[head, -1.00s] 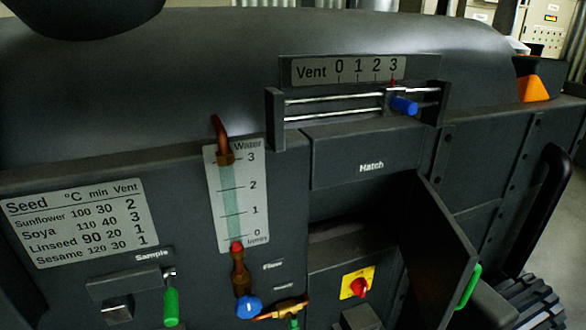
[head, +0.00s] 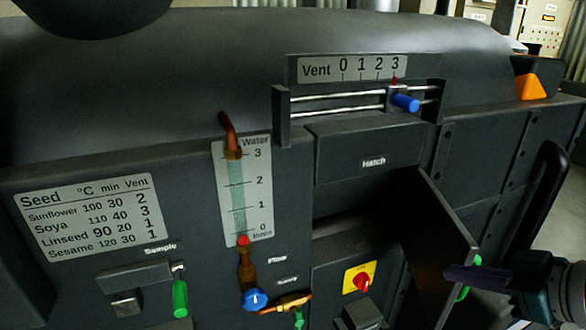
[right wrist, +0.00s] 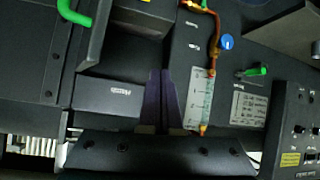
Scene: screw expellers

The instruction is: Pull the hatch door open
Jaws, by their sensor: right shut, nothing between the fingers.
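The hatch door (head: 440,245) is a dark panel that stands swung open, out from the machine, to the right of the hatch opening (head: 345,225). Its green handle (head: 463,293) is on the outer side near the free edge, partly covered by my gripper in the head view; the handle also shows at top left in the right wrist view (right wrist: 76,14). My right gripper (head: 450,272) has dark purple fingers, shut and empty, in front of the door edge and handle. Its fingers also show in the right wrist view (right wrist: 160,74). I cannot tell whether they touch the door. My left gripper is not in view.
Above the opening are the Hatch label panel (head: 370,150) and a vent slider with a blue knob (head: 405,103). Below it is a red switch on a yellow plate (head: 360,280). A water gauge (head: 243,190) and a blue valve knob (head: 255,299) are to the left.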

